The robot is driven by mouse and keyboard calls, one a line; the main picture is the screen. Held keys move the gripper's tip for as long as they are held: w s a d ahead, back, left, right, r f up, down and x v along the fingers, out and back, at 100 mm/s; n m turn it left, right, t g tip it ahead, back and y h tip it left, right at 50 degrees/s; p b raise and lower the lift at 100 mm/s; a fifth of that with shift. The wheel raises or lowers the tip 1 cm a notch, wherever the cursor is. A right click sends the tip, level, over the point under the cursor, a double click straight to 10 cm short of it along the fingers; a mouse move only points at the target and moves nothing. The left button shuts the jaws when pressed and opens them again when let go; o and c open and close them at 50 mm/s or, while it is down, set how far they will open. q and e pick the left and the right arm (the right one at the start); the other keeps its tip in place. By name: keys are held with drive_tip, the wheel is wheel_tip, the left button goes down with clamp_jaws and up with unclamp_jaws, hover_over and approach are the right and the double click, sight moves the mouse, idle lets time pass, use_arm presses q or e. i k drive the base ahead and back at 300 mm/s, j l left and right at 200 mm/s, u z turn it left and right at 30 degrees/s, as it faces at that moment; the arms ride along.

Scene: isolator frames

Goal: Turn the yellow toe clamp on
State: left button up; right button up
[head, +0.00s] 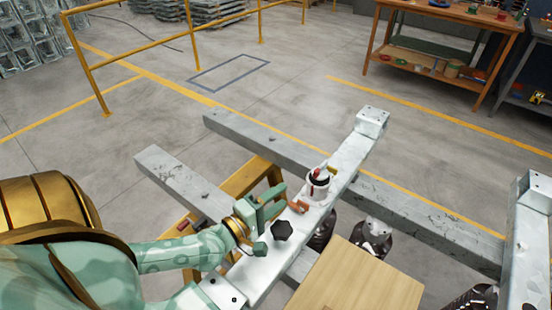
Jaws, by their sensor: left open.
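A small yellow piece (331,169), which looks like the yellow toe clamp, shows at the far side of a white cylinder (318,188) with a red and black top. The cylinder stands on the pale metal beam and partly hides it. My left gripper (273,222) is open over the near part of this beam, left of the cylinder and apart from the yellow piece. A black star knob (282,230) is close beside its fingers. An orange clamp-like piece (298,206) lies between the gripper and the cylinder. My right gripper is not in view.
The pale beam (352,148) crosses long grey beams (265,143). A wooden board (357,278) and dark rounded mounts (375,232) are at the lower right. Yellow railings (150,65) and a workbench (440,57) stand farther back. Open floor lies between.

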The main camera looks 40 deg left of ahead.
sight(332, 171)
drive_tip(key=k+j, duration=0.35)
drive_tip(key=j, duration=0.15)
drive_tip(key=k+j, duration=0.4)
drive_tip(key=j, duration=0.15)
